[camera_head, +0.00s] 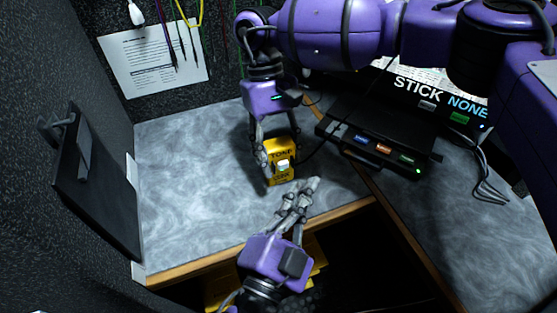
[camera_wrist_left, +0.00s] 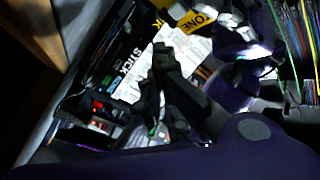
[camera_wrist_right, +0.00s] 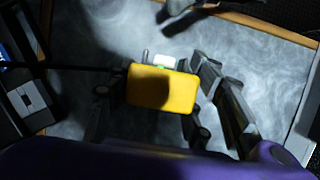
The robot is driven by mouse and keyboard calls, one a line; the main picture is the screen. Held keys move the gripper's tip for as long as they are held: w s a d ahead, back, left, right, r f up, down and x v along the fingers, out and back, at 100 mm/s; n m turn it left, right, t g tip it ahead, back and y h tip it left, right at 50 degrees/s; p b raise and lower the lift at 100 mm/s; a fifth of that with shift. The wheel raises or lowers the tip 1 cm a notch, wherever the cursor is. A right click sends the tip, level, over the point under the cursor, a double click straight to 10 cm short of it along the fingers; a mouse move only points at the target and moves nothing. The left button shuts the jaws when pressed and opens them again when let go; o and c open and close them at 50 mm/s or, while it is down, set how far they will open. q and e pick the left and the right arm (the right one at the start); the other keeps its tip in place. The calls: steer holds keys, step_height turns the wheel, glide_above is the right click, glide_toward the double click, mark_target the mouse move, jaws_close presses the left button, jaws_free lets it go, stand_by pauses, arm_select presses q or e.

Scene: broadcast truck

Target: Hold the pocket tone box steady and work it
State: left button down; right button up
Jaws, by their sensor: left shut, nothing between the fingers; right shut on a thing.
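The pocket tone box (camera_head: 281,176) is a small yellow box with dark lettering and a pale raised control on its face. My right gripper (camera_head: 277,152) is shut on it from above, over the grey desk. In the right wrist view the box (camera_wrist_right: 160,90) sits between the fingers, with a white and greenish part at its top edge. In the left wrist view the box (camera_wrist_left: 196,21) shows at the top, partly cut off. My left gripper (camera_head: 306,186) is shut and empty, its fingertips just below and right of the box, apparently apart from it.
A black case with coloured buttons (camera_head: 375,147) stands right of the box, a dark cable running near it. A black panel (camera_head: 95,185) is on the left wall. The wooden desk edge (camera_head: 210,262) runs below. The desk's left part is clear.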

arm_select(q)
steer(key=shift+s+d, duration=0.35)
steer(key=shift+s, duration=0.55)
arm_select(e)
steer(key=o, duration=1.4)
steer(key=shift+c, duration=0.2)
steer(key=shift+r, duration=0.1)
steer(key=v, duration=1.2)
